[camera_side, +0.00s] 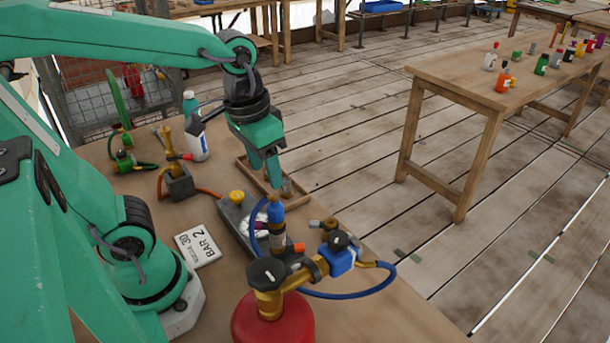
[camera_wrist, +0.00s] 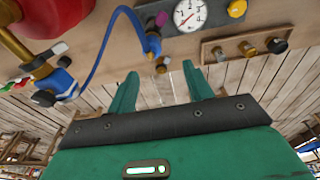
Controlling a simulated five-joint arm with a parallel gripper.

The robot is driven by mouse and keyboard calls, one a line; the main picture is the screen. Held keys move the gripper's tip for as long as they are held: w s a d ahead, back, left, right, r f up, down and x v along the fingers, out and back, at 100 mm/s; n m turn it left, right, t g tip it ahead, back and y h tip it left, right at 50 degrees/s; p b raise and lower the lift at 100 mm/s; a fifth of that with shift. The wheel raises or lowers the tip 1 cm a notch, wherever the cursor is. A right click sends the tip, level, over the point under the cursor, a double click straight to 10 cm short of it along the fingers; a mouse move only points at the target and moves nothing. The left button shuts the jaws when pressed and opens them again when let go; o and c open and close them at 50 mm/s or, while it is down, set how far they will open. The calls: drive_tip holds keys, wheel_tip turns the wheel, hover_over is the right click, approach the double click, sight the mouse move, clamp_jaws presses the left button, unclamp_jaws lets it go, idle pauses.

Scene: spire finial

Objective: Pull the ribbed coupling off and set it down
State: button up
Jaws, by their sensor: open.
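A blue coupling (camera_side: 276,212), with a blue hose on it, stands upright on the grey block (camera_side: 233,216); ribs are too small to make out. It also shows in the wrist view (camera_wrist: 152,44), at top centre, with a brass end beside it. My gripper (camera_side: 272,182) is above and behind the coupling in the side view, apart from it and close over the small wooden rack. In the wrist view my gripper (camera_wrist: 160,90) has its two green fingers spread with nothing between them. The coupling is beyond the fingertips.
The wooden rack (camera_wrist: 215,56) holds several brass and dark fittings. A white gauge (camera_wrist: 188,14) and yellow knob (camera_side: 237,196) are on the block. A red cylinder (camera_side: 272,322) with valves stands in front.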

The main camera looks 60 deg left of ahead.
sight(275, 201)
drive_tip(key=shift+w+d+f+g, duration=0.35)
drive_tip(key=shift+d+f+g, duration=0.15)
drive_tip(key=shift+d+g, duration=0.35)
drive_tip(key=shift+a, duration=0.1)
drive_tip(key=shift+f, duration=4.5)
clamp_jaws()
drive_tip(key=shift+r, duration=0.8)
